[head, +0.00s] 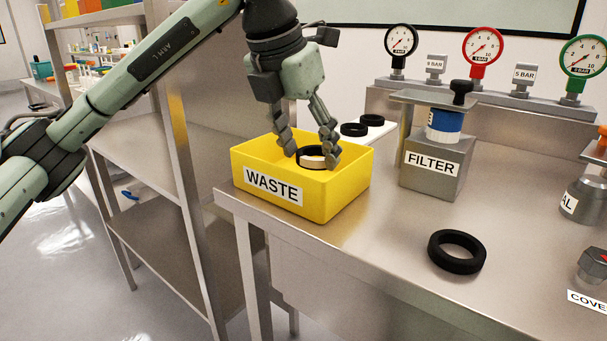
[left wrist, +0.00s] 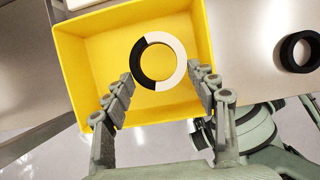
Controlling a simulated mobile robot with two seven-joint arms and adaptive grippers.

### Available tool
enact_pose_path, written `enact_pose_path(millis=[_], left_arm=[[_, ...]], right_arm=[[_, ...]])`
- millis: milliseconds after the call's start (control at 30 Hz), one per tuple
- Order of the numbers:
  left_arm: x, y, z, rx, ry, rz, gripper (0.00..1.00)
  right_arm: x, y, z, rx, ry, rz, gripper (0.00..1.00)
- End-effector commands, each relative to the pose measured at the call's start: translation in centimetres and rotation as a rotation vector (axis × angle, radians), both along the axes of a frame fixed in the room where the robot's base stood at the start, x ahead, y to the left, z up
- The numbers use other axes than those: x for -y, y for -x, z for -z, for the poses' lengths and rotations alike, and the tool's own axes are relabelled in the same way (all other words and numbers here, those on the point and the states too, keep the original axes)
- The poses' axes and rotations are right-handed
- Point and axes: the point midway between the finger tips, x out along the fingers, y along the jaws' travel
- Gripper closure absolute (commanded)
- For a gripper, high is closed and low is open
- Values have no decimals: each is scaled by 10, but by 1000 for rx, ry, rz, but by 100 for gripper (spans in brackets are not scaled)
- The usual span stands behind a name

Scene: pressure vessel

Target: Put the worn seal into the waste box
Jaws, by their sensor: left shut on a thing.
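The worn seal (head: 314,162) is a ring, part black and part pale, between the fingertips of my left gripper (head: 311,158). The left wrist view shows the seal (left wrist: 138,62) as half black and half white, with a fingertip of my left gripper (left wrist: 158,72) at each side. The gripper is shut on the seal and points down into the yellow waste box (head: 273,190), labelled WASTE. The box (left wrist: 85,75) lies below the seal in the left wrist view and looks otherwise empty. My right gripper is not in view.
A black ring (head: 457,251) lies on the bench at the front. Two more black rings (head: 355,129) lie on a white surface behind the box. A FILTER block (head: 432,180) stands right of the box. Gauges (head: 481,47) line the back. The box stands near the bench's left edge.

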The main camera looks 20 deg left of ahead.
Motion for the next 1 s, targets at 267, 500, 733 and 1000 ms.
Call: enact_pose_path(millis=[267, 500, 733, 1000], left_arm=[[0, 1, 26, -3, -2, 0, 69], [0, 0, 47, 1, -1, 0, 69], [0, 0, 49, 1, -1, 0, 69], [0, 0, 49, 1, -1, 0, 33]], right_arm=[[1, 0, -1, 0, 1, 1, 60], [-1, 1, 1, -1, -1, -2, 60], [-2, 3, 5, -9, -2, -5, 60], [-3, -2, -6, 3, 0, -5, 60]])
